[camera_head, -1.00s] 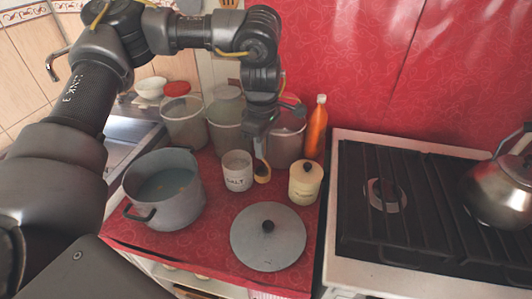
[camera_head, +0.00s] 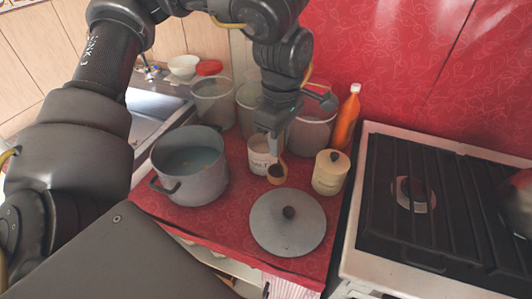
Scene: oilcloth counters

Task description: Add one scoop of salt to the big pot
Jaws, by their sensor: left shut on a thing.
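The big pot (camera_head: 190,183), grey and open with liquid inside, stands on the left of the red counter. The white salt jar (camera_head: 259,161) stands to its right, its lettering partly hidden. My left gripper (camera_head: 273,143) points down at the salt jar's right side and is shut on a small scoop. The scoop (camera_head: 277,173) has a dark bowl and a light rim. It overlaps the jar's front right side in the picture; I cannot tell whether they touch or whether the bowl holds salt. My right gripper is not in view.
A grey lid (camera_head: 288,232) lies flat in front. A cream lidded jar (camera_head: 330,173) stands right of the scoop. Clear containers (camera_head: 213,104) and an orange bottle (camera_head: 347,117) stand behind. The stove (camera_head: 430,200) is on the right, the sink (camera_head: 150,120) at left.

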